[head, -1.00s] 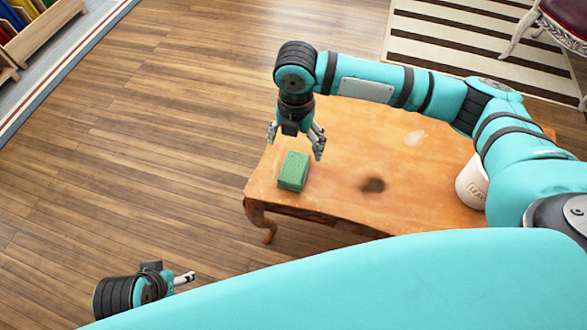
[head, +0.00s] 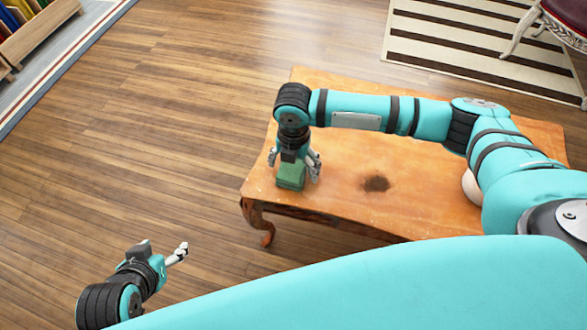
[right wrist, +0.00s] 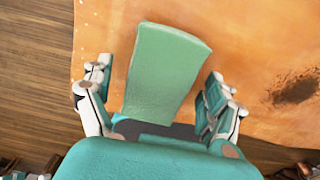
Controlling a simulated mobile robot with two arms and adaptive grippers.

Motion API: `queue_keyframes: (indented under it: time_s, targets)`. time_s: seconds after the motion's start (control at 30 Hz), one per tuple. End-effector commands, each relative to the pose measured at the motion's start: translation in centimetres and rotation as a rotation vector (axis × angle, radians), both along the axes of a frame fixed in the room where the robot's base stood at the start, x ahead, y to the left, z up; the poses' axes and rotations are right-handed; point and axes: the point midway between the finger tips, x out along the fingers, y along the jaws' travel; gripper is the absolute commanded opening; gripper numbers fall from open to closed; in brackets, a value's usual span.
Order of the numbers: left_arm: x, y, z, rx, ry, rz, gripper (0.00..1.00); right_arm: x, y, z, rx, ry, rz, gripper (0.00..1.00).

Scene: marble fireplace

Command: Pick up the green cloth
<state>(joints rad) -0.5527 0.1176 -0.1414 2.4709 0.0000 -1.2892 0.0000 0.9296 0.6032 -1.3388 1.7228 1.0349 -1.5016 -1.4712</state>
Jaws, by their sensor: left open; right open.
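The green cloth (head: 290,181) is a block-like green piece on the wooden table, near its left corner. It also shows in the right wrist view (right wrist: 166,70), lying between the two sets of fingers. My right gripper (head: 295,170) points down over the cloth, with its fingers spread to either side of it. In the right wrist view my right gripper (right wrist: 158,100) is open, and a gap shows between each finger and the cloth. The gripper hides part of the cloth in the head view. My left gripper (head: 180,254) is open and empty, off the table at lower left.
The wooden table (head: 340,205) has a dark stain (head: 376,184) right of the cloth. A white container (head: 472,186) stands at the right, mostly hidden behind my right arm. A chair (head: 560,25) and striped rug (head: 480,45) are at upper right. The floor at left is clear.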

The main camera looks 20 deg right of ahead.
Motion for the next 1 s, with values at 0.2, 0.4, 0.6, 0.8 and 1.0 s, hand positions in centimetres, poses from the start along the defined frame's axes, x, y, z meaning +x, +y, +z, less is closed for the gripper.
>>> queue_keyframes:
  time_s: [0.2,0.4,0.6,0.8,1.0]
  targets:
    - [0.75,-0.26,0.37,-0.008,-0.040,-0.003,0.62,0.00,0.02,-0.42,0.001,-0.001,0.001,0.89]
    - [0.72,-0.25,0.36,-0.008,-0.039,-0.003,0.62,0.00,0.02,-0.39,0.000,0.000,0.001,0.80]
    - [0.71,-0.25,0.35,-0.008,-0.038,-0.003,0.62,0.01,0.02,-0.38,0.000,0.000,0.001,0.54]
    - [0.70,-0.26,0.36,-0.008,-0.038,-0.003,0.62,0.01,0.02,-0.37,0.000,0.000,0.000,0.32]
    - [0.69,-0.27,0.35,-0.009,-0.037,-0.004,0.62,0.02,0.01,-0.36,0.001,-0.001,0.000,0.32]
